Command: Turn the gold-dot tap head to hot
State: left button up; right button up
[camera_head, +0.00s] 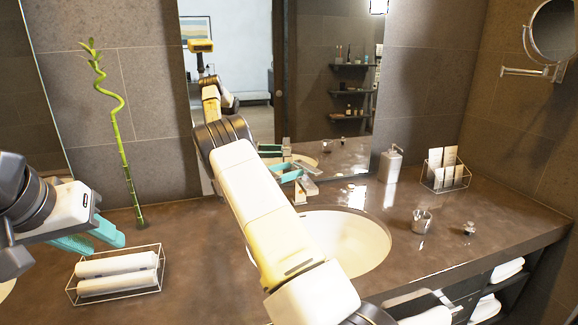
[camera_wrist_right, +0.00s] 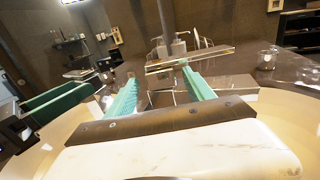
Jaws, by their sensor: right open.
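A chrome tap (camera_head: 304,188) stands at the back rim of the right basin, partly behind my right gripper. In the right wrist view its flat bar-shaped head (camera_wrist_right: 190,62) lies across the space near the fingertips. No gold dot can be made out. My right gripper (camera_head: 290,171) is open, its two teal fingers (camera_wrist_right: 158,82) pointing at the tap, with part of the tap showing between them. Contact cannot be judged. My left gripper (camera_head: 108,243) is above the counter at the left, away from the tap; the gap between its fingers is unclear.
The white basin (camera_head: 350,240) lies beneath my right arm. A wire tray (camera_head: 120,292) of rolled towels and a bamboo stem (camera_head: 125,165) are at left. A soap dispenser (camera_head: 390,165), card rack (camera_head: 446,174) and metal cup (camera_head: 421,221) stand right. The mirror (camera_head: 310,70) is behind the tap.

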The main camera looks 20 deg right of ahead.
jog(key=x, duration=0.7)
jog(key=shift+s, duration=0.1)
grip_shut()
